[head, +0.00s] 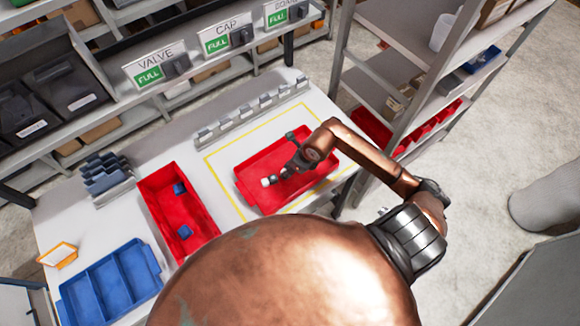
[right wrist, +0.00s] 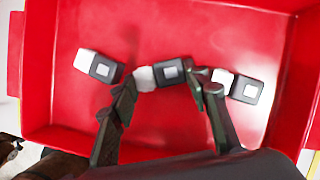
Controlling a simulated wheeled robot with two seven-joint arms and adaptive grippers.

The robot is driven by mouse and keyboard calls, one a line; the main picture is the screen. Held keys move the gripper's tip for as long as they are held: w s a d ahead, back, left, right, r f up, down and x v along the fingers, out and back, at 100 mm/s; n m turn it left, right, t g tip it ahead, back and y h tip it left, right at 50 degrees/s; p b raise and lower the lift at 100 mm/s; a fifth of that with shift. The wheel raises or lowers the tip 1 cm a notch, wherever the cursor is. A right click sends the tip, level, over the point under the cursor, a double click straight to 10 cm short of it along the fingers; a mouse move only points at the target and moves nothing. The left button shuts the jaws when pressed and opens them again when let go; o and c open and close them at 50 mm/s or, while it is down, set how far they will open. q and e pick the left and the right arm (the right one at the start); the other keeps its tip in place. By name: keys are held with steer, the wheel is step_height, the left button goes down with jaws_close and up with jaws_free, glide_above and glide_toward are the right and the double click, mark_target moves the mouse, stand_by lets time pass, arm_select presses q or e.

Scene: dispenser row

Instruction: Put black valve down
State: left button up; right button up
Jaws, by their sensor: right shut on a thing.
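The red tray (head: 258,160) sits inside a yellow outline on the white table. It also fills the right wrist view (right wrist: 200,25). My right gripper (head: 288,170) reaches down into it. In the right wrist view the right gripper (right wrist: 163,92) is shut on a black valve (right wrist: 172,72) with a white end, held between the fingertips. I cannot tell whether this valve touches the tray floor. A second black valve (right wrist: 103,68) lies left of the fingers and a third (right wrist: 246,89) lies right of them, both in the tray. My left gripper is not in view.
A narrower red bin (head: 160,207) with two blue parts (head: 184,232) stands left of the tray. A blue compartment tray (head: 110,283) stands at the front left. A grey slotted rack (head: 253,112) runs behind the tray. Shelving (head: 400,100) stands at the right.

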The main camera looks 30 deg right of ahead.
steer(key=shift+f, duration=0.1)
steer(key=o, duration=0.9)
steer(key=shift+r, duration=0.25)
steer(key=b+v, duration=0.1)
steer(key=v, duration=1)
steer(key=shift+s+r, duration=0.15)
steer(key=shift+r, duration=0.25)
